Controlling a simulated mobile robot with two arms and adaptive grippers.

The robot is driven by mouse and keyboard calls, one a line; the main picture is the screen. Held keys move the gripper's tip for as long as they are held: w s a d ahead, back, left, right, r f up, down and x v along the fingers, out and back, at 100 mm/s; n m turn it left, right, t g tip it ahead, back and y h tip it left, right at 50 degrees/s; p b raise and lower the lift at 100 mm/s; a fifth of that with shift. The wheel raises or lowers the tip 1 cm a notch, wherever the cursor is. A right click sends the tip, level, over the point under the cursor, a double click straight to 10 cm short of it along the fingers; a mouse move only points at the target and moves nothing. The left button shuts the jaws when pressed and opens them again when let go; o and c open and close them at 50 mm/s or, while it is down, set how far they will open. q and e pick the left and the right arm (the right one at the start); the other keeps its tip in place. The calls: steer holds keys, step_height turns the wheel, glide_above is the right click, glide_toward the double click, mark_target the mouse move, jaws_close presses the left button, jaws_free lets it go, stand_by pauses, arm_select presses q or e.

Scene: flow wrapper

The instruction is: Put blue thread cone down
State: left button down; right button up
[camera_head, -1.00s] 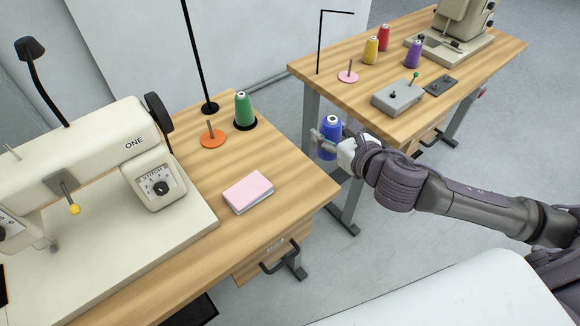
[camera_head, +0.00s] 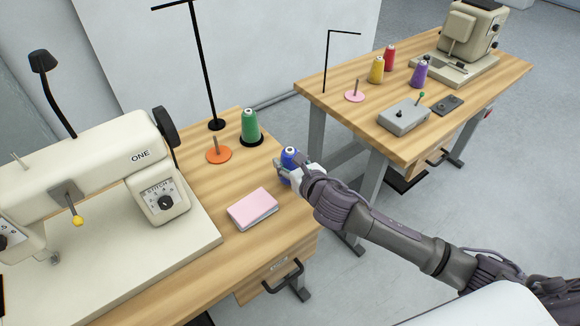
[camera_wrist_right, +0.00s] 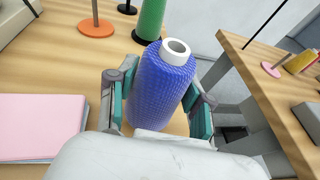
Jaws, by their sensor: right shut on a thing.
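The blue thread cone (camera_head: 289,157) is upright in my right gripper (camera_head: 285,170), at the right edge of the near table (camera_head: 190,262). In the right wrist view the blue cone (camera_wrist_right: 160,88) stands between the two teal-padded fingers (camera_wrist_right: 158,105), its white tip up. I cannot tell whether its base touches the wood. The orange spool holder (camera_head: 219,155) with its pin is empty, left of the cone. The green thread cone (camera_head: 251,127) stands on a black base behind it. My left gripper is not in view.
A pink pad (camera_head: 253,209) lies just left of my right gripper. A sewing machine (camera_head: 120,165) fills the table's left side. A black thread stand (camera_head: 205,70) rises behind. A second table (camera_head: 400,140) across a gap holds more cones, a grey box (camera_head: 404,115) and another machine.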

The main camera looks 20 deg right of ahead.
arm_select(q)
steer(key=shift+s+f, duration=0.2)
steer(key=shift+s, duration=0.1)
arm_select(e)
steer(key=shift+f, duration=0.8)
steer(key=shift+f, duration=0.1)
steer(key=o, duration=1.3)
steer(key=shift+c, duration=0.2)
steer(key=shift+s, duration=0.2)
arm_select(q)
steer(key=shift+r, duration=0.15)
arm_select(e)
steer(key=v, duration=1.1)
steer(key=shift+s+r, duration=0.3)
steer(key=shift+d, duration=0.1)
